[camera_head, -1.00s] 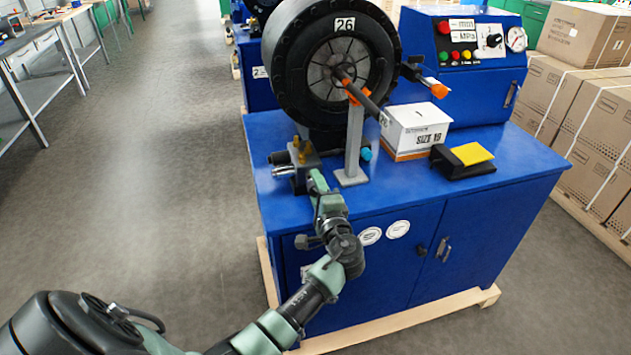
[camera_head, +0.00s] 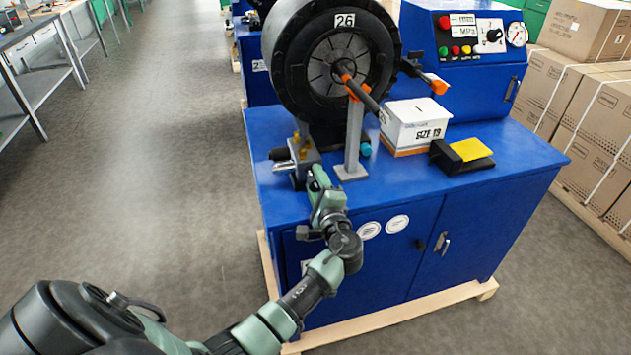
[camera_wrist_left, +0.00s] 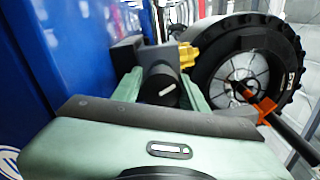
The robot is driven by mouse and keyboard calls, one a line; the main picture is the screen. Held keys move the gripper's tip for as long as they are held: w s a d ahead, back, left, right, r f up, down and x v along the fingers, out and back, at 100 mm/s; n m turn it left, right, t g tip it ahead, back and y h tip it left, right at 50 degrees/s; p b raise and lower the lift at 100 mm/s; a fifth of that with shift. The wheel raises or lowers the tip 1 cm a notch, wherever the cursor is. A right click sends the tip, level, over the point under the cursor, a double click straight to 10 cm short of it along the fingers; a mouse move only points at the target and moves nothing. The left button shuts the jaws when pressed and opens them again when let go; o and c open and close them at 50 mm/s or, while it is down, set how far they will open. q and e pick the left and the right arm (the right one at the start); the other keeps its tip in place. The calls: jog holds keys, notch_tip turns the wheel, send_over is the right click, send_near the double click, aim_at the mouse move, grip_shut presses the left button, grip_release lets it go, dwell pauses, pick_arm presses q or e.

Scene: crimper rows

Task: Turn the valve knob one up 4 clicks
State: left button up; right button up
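The valve (camera_head: 301,160) is a small grey block with yellow fittings at the left front of the blue bench top. In the left wrist view its dark round knob (camera_wrist_left: 162,92) faces me, with a short white mark on its face. My left gripper (camera_head: 316,172) reaches up to the valve from the front and hides the knob in the head view. In the left wrist view the green fingers of my left gripper (camera_wrist_left: 162,88) stand apart on either side of the knob. Firm contact with it is not visible. My right gripper is not in view.
A grey post (camera_head: 354,140) stands just right of the valve, before the large black crimper head (camera_head: 285,65). A white box (camera_head: 414,125) and a yellow-topped pedal (camera_head: 468,150) sit farther right. The blue cabinet front (camera_head: 400,250) lies below; open floor is at left.

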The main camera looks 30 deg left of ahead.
aim_at(318, 188)
pick_arm(q)
jog(key=shift+o, duration=0.8)
jog(key=b+v, duration=0.1)
jog(key=v, duration=0.7)
jog(key=shift+b, duration=0.3)
jog(key=shift+w, duration=0.1)
jog(key=shift+f, duration=0.1)
